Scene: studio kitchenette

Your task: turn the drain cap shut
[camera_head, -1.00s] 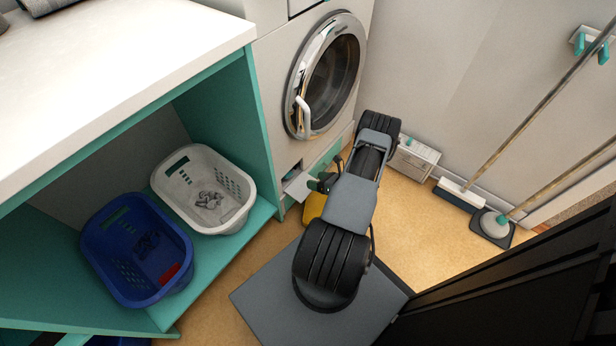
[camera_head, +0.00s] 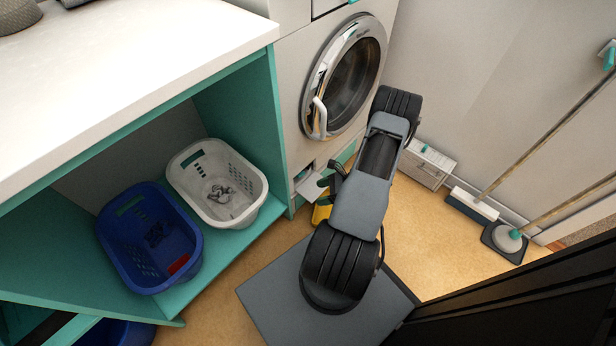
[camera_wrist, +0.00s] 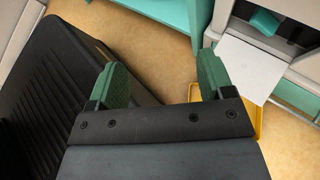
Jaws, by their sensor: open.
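The washing machine (camera_head: 345,75) has a small low opening with its white flap (camera_head: 308,188) folded out. In the wrist view the flap (camera_wrist: 250,68) lies at the upper right. A teal piece (camera_wrist: 265,22), which looks like the drain cap, sits in the dark recess behind it. I cannot tell how far it is turned. My gripper (camera_wrist: 163,78) is open and empty, its two green fingers spread apart, to the left of the flap and clear of the cap. In the head view my arm partly hides the gripper (camera_head: 324,183) beside the flap.
A yellow tray (camera_head: 321,210) is on the floor below the flap, and its edge shows in the wrist view (camera_wrist: 258,122). White (camera_head: 240,212) and blue (camera_head: 186,274) baskets stand in the teal cubby at left. A low white box (camera_head: 428,168) and a broom (camera_head: 472,204) are at right.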

